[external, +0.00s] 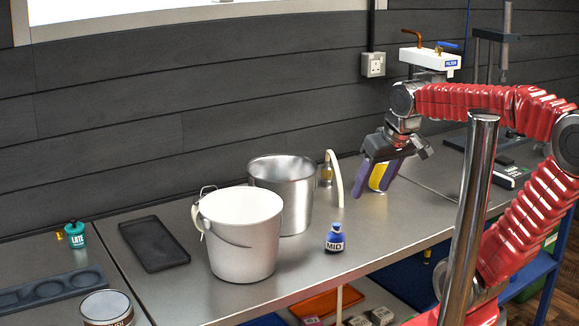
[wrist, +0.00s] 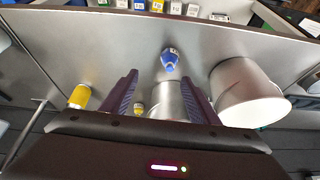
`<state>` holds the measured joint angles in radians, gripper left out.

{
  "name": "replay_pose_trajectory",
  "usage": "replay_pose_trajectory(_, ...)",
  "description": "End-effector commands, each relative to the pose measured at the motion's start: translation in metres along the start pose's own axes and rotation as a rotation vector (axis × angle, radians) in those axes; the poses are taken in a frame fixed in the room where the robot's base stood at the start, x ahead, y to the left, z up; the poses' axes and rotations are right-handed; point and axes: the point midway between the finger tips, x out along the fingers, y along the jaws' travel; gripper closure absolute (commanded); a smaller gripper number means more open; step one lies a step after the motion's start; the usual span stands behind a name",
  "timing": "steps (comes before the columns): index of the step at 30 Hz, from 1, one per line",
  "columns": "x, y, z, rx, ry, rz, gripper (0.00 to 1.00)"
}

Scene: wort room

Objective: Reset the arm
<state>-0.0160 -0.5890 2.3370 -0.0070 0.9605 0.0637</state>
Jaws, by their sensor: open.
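My gripper (external: 376,184) hangs in the air over the right part of the steel bench in the external view, pointing down. In the wrist view its two purple fingers (wrist: 160,98) stand apart with nothing held between them. Beyond the gap, the steel pot (wrist: 168,98) and a small yellow-labelled bottle (wrist: 139,108) show. My red arm is bent, its forearm reaching left from the elbow at the right edge. A yellow can (external: 378,177) shows partly behind the fingers; the wrist view shows it left of them (wrist: 80,97).
A white bucket (external: 240,242) and the steel pot (external: 297,216) stand mid-bench. A blue MID bottle (external: 335,238) is in front. A black tray (external: 153,245) and teal LATE bottle (external: 75,235) are at left.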

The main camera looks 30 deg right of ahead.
Motion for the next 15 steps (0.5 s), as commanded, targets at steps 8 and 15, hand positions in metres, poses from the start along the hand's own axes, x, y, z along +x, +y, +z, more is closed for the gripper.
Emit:
replay_pose_trajectory(8, 0.007, 0.005, 0.044, -0.039, 0.053, 0.000, 0.45)
replay_pose_trajectory(15, 0.009, 0.006, 0.050, -0.046, 0.059, 0.000, 0.45)
